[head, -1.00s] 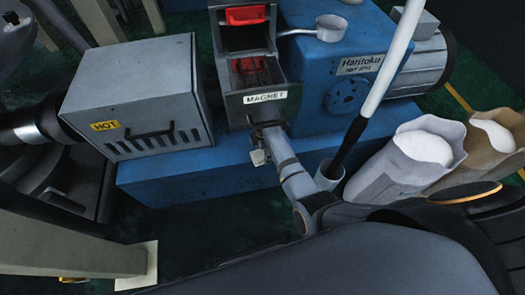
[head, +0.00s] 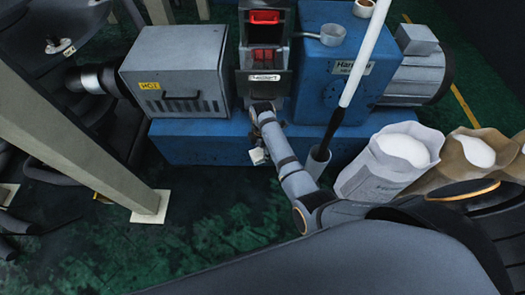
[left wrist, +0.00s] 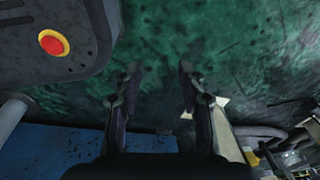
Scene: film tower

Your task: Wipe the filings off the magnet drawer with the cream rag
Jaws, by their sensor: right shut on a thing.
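The magnet drawer (head: 264,84) sits in the middle of the blue machine, with its labelled front towards me. It stands partly out, and its inside shows dark with a red part behind. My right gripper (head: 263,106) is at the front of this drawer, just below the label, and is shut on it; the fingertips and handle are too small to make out. Filings cannot be made out. I cannot pick out the cream rag in either view. My left gripper (left wrist: 158,80) is open and empty above the green floor in the left wrist view.
A grey box marked HOT (head: 180,75) stands left of the drawer. A white-and-black pole (head: 358,62) rises from a holder right of my right arm. Open sacks (head: 385,175) stand at the right. A beige post (head: 75,125) crosses the left.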

